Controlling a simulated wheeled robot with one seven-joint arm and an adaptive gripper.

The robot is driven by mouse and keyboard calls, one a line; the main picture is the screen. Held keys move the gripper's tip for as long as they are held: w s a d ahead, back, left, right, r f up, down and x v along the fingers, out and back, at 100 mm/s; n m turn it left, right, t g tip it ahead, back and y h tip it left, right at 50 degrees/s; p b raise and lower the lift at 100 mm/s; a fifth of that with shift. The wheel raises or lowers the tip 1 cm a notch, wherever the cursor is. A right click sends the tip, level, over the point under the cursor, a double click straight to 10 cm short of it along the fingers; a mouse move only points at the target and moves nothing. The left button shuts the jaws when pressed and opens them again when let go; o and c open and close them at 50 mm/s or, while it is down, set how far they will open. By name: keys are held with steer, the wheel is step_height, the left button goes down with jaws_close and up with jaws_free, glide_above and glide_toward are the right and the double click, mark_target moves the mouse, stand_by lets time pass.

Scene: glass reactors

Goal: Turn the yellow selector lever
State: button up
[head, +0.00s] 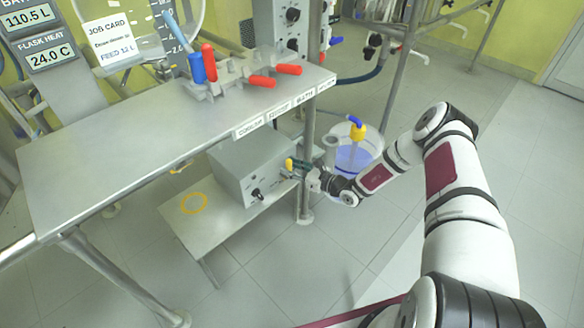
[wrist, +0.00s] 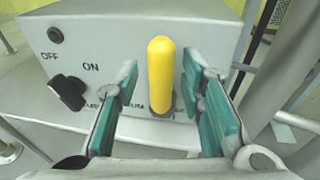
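The yellow selector lever (wrist: 161,70) stands upright in the wrist view on the front of a grey control box (wrist: 205,30). In the head view the lever (head: 289,164) is a small yellow spot at the box's right side. My gripper (wrist: 160,78) is open, with one green-padded finger on each side of the lever and a visible gap to both. In the head view my gripper (head: 300,167) is at the box front, below the table edge. The lettering beneath the lever is partly hidden by the fingers and lever.
A black knob (wrist: 68,92) marked OFF and ON sits left of the lever. The box stands on a low shelf (head: 195,222) beside the steel table (head: 110,140). A table leg (head: 307,190) and a clear vessel with blue liquid (head: 352,155) are close to my gripper.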

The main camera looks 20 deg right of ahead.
steer(key=v, duration=1.2)
stand_by(0.3)
